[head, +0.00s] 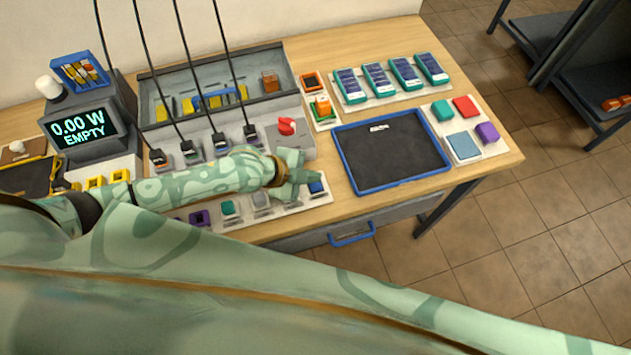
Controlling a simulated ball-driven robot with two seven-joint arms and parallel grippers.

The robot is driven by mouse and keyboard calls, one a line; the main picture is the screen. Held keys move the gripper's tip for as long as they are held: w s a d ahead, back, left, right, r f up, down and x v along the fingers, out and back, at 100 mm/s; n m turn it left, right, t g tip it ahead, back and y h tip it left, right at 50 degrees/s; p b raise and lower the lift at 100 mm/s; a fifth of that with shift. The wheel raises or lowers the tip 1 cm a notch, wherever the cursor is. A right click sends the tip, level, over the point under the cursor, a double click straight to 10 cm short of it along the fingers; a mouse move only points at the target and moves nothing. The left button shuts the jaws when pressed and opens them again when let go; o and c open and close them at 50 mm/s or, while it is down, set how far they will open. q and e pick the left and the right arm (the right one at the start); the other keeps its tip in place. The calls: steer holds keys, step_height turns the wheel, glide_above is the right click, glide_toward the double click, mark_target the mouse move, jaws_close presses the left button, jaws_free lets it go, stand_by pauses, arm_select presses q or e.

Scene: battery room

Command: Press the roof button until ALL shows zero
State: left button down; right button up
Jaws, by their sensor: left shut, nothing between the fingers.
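A dark meter box has a lit display (80,129) reading "0.00 W" and "EMPTY", at the left of the bench. A white knob-like cap (48,88) stands on its top, beside a blue-framed panel (80,72) with yellow parts; I cannot tell if the cap is the roof button. I see no text "ALL". My left gripper (305,178) is shut and empty, far right of the meter, above the bench's front part near a red knob (287,126). My left arm hides part of the front row of blocks. My right gripper is not in view.
A grey charging unit (213,82) with hanging black cables stands at the back. A blue-rimmed dark tray (392,185) lies right of my gripper. Several teal-cased packs (388,72) and coloured blocks (467,106) lie beyond it. A drawer with a blue handle (352,237) is below.

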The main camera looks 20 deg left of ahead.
mark_target(311, 186)
arm_select(q)
steer(key=shift+r+p, duration=1.45)
steer(key=shift+r, duration=0.55)
steer(key=shift+f, duration=0.1)
